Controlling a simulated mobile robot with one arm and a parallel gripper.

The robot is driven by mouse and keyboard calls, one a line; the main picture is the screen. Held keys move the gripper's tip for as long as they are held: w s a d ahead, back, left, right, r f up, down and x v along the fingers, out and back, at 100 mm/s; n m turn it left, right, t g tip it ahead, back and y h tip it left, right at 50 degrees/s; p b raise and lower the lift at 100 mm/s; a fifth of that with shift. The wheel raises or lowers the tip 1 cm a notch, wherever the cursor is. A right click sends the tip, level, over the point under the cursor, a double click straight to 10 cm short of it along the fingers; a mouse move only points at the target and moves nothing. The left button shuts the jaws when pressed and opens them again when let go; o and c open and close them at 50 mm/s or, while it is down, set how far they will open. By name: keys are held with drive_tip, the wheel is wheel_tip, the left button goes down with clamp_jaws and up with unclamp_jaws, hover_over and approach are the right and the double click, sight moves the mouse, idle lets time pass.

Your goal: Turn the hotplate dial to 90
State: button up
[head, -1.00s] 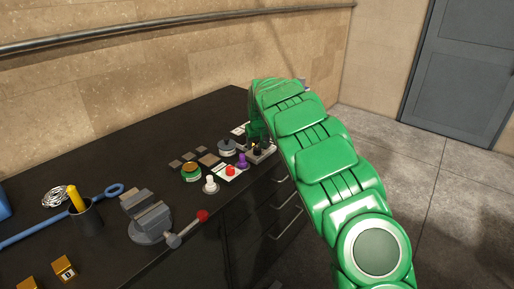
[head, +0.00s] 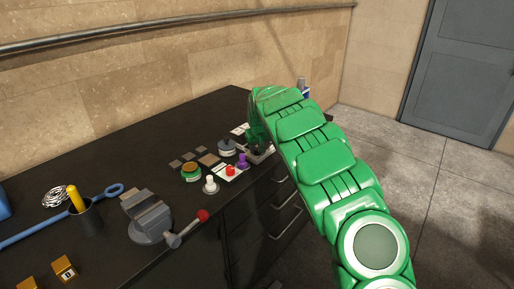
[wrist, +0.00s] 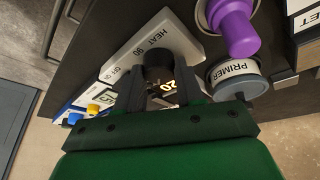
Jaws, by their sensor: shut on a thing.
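The hotplate is a pale grey block (wrist: 145,42) with HEAT and 90 printed on its top, in the upper middle of the wrist view. Its black round dial (wrist: 158,64) stands between the fingertips of my gripper (wrist: 160,84). My gripper is shut on the dial, with one dark finger on each side. In the head view the hotplate (head: 266,153) is at the bench's right edge, mostly hidden by my green arm and gripper.
A purple stamp-like piece (wrist: 235,25) and a PRIMER tin (wrist: 236,78) stand close beside the hotplate. A red-knobbed piece (head: 231,170), a white one (head: 210,185) and a vise (head: 150,218) are on the black bench (head: 120,150) to the left.

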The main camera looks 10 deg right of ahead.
drive_tip(key=shift+m, duration=0.3)
drive_tip(key=m+h, duration=0.1)
drive_tip(key=m, duration=0.3)
drive_tip(key=shift+w+a+h, duration=0.1)
drive_tip(key=shift+a+h, duration=0.1)
drive_tip(key=shift+h, duration=0.2)
drive_tip(key=m, duration=0.2)
drive_tip(key=m+g+h, duration=0.1)
drive_tip(key=m, duration=0.1)
drive_tip(key=shift+m+h, duration=0.3)
drive_tip(key=m+g, duration=0.1)
drive_tip(key=m, duration=0.1)
drive_tip(key=m+g+h, duration=0.1)
drive_tip(key=m, duration=0.2)
drive_tip(key=shift+w, duration=0.2)
drive_tip(key=shift+m+g, duration=0.4)
drive_tip(key=shift+m, duration=0.7)
drive_tip(key=shift+d+m, duration=0.1)
drive_tip(key=shift+m, duration=0.3)
drive_tip(key=o, duration=1)
